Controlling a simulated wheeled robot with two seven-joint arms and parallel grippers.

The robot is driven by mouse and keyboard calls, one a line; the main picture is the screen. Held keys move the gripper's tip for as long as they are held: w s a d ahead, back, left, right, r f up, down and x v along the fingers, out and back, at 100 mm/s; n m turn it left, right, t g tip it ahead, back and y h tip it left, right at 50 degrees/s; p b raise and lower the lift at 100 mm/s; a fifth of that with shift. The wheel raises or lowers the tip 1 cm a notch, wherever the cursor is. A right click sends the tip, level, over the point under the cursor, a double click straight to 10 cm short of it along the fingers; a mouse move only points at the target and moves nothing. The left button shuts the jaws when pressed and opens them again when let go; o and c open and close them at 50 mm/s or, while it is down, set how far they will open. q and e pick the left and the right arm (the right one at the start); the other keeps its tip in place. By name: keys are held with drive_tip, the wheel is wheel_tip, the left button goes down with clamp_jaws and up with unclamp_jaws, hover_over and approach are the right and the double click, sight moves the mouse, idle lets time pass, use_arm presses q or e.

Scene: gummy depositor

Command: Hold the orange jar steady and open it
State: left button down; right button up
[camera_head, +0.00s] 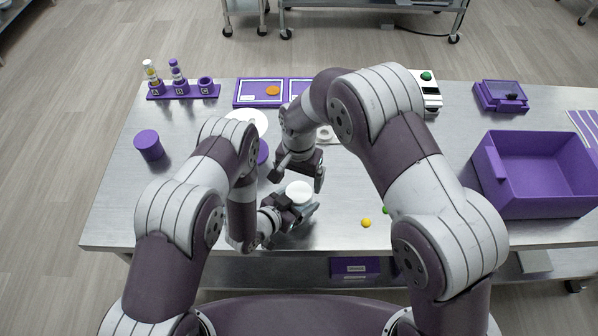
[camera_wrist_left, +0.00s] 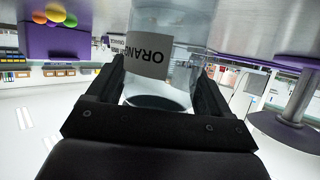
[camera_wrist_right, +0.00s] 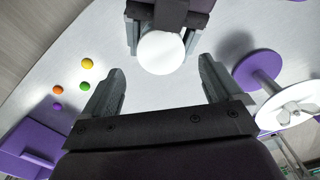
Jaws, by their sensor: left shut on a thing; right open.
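My right gripper (camera_head: 299,178) is open and empty, just above and behind the lid. In the right wrist view its fingertips (camera_wrist_right: 162,75) stand apart on either side, with the lid beyond them.
Small candy balls (camera_head: 366,223) lie on the table to the right. A purple bin (camera_head: 540,200) stands at the right. A purple cylinder (camera_head: 148,145) and a rack of vials (camera_head: 183,92) are at the left. A purple-and-white round stand (camera_wrist_right: 258,70) is close to my right gripper.

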sight(299, 192)
wheel_tip(299, 192, down, 5)
idle(0.3)
